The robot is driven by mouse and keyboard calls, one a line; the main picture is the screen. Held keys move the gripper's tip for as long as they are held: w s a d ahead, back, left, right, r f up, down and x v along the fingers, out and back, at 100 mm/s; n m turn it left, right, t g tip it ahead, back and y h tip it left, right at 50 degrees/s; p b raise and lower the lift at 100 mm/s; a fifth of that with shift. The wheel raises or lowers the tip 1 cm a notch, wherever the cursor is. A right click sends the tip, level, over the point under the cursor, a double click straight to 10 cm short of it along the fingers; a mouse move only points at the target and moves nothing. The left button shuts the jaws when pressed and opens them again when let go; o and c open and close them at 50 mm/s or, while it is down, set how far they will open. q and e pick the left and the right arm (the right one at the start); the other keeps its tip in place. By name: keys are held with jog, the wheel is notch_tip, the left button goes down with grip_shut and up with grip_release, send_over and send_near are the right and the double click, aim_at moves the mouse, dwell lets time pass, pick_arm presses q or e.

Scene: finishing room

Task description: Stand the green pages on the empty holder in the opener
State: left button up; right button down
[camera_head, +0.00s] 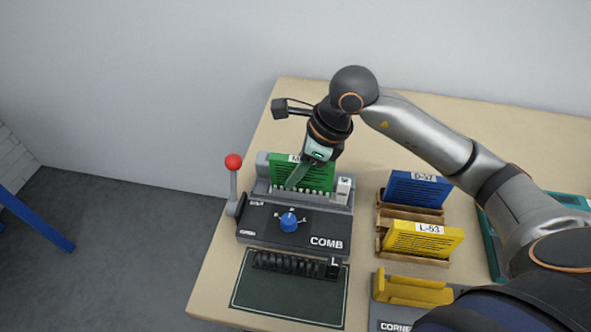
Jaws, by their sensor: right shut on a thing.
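The green pages (318,179) stand upright at the back of the grey comb opener (262,219), behind its row of white teeth. Their label is partly covered. My right gripper (296,183) reaches down from above in front of the pages and is shut on them; its fingertips are hard to make out. The opener has a blue knob (289,222) and a lever with a red ball (233,162) at its left. Whether the pages rest on the holder cannot be told. My left gripper is not in view.
Blue pages (417,189) and yellow pages (424,239) stand in wooden holders right of the opener. A black comb (290,265) lies on a dark green mat (287,305) in front. A yellow corner piece (411,290) and a teal tray (490,247) are at the right.

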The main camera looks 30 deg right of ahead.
jog(key=shift+f, duration=0.25)
jog(key=c, duration=1)
grip_release()
jog(key=shift+c, duration=0.2)
jog(key=shift+p+v, duration=2.65)
jog(key=shift+v, duration=2.65)
jog(key=shift+r, duration=0.25)
jog(key=shift+d, duration=0.1)
jog(key=shift+s+f, duration=0.1)
